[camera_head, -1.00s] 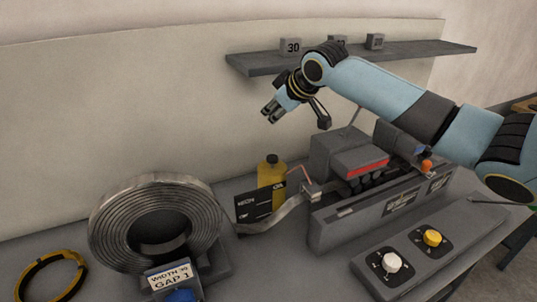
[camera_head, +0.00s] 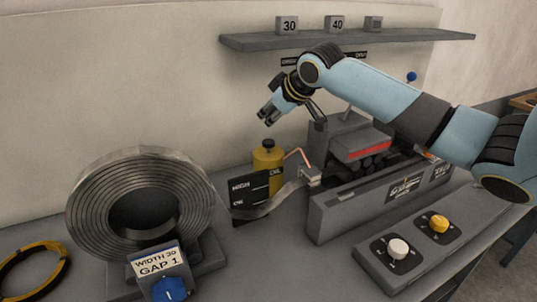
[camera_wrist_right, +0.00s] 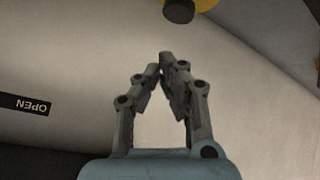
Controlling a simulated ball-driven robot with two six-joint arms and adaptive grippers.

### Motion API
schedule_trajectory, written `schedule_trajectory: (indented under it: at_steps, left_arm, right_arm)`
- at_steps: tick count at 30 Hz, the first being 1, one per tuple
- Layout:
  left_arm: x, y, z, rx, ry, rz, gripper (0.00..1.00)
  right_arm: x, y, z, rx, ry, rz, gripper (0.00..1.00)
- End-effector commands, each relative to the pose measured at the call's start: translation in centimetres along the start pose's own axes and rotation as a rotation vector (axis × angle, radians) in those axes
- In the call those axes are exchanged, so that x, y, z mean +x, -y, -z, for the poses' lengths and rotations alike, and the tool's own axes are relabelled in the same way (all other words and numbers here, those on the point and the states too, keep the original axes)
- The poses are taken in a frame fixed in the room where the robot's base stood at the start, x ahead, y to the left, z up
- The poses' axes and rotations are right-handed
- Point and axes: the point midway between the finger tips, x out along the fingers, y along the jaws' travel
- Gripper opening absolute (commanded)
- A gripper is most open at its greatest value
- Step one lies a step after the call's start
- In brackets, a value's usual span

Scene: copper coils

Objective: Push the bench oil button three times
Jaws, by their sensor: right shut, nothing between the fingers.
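The yellow oil can (camera_head: 267,162) with a dark round button (camera_head: 268,143) on top stands on the bench, behind a dark sign (camera_head: 249,190) and a metal strip. My right gripper (camera_head: 267,118) is shut and empty, in the air just above the button and apart from it in the head view. In the right wrist view the shut fingertips (camera_wrist_right: 162,62) point toward the dark button (camera_wrist_right: 179,11), with yellow of the can behind it at the top edge. The left gripper is out of view.
A metal coil (camera_head: 140,215) stands at the left with a gap sign (camera_head: 160,262) and blue knob. A grey machine (camera_head: 370,205) lies right of the can. A panel with white (camera_head: 398,248) and yellow (camera_head: 438,224) knobs is in front. A wall shelf (camera_head: 345,40) is behind.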

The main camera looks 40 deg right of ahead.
Motion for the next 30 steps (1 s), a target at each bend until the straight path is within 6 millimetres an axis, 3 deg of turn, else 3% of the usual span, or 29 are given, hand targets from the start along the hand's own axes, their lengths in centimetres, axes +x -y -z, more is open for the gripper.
schedule_trajectory:
  at_steps: [1, 8, 30]
  left_arm:
    - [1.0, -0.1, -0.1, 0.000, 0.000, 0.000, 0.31]
    - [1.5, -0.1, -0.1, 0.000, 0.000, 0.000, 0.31]
    - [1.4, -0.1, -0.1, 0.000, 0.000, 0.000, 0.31]
  right_arm:
    - [0.8, 0.3, -0.8, 0.001, 0.001, 0.001, 0.00]
    - [2.0, 0.7, -1.8, 0.001, -0.001, 0.000, 0.00]
    - [2.0, 0.8, -1.9, 0.001, -0.001, 0.000, 0.00]
